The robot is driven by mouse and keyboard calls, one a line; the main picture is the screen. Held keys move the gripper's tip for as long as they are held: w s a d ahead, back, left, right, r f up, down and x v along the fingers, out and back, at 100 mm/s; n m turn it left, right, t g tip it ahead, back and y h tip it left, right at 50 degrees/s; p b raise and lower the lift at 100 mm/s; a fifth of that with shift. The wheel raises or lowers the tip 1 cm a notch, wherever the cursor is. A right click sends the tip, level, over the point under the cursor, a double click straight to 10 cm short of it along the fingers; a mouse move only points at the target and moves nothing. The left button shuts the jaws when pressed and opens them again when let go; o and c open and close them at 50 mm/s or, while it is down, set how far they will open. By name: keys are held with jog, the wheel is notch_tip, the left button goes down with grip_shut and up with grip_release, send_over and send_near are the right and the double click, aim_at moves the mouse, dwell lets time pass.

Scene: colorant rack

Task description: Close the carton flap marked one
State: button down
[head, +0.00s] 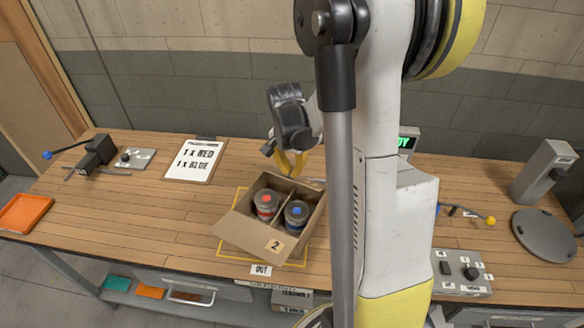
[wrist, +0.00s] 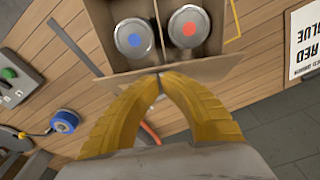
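An open cardboard carton (head: 238,221) stands on the wooden bench, with a red-marked can (head: 266,204) and a blue-marked can (head: 297,215) in separate compartments. Its near flap (head: 252,238) is marked 2 and hangs outward. On the far side, a brown flap (wrist: 205,69) shows in the wrist view; no number is readable on it. My yellow gripper (wrist: 160,76) is shut, its fingertips together at that flap's outer edge; I cannot tell whether they touch it. In the head view, my gripper (head: 292,172) is just behind the carton's far side.
A card reading 1 x red, 1 x blue (head: 194,160) lies to the left. An orange tray (head: 24,213) is at the far left. A control box (head: 461,272) and a round grey plate (head: 545,235) are at right. My arm hides part of the bench.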

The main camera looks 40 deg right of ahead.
jog(key=shift+s+a+f+h+b, duration=0.1)
jog(key=shift+a+f+h+b, duration=0.1)
jog(key=shift+a+h+b, duration=0.15)
jog(key=shift+s+a+f+t+h+b, duration=0.1)
jog(key=shift+a+f+t+h+b, duration=0.05)
jog(key=shift+f+t+h+b, duration=0.2)
jog(key=a+f+h+b, duration=0.1)
jog(key=b, duration=0.2)
jog(key=f+t+h+b, duration=0.1)
jog(key=f+h+b, duration=0.1)
jog(key=s+a+f+t+h+b, duration=0.1)
jog(key=b, duration=0.2)
jog(key=shift+a+f+h+b, duration=0.35)
jog(key=shift+f+h, duration=0.05)
jog(key=shift+f, duration=0.1)
dwell(0.7)
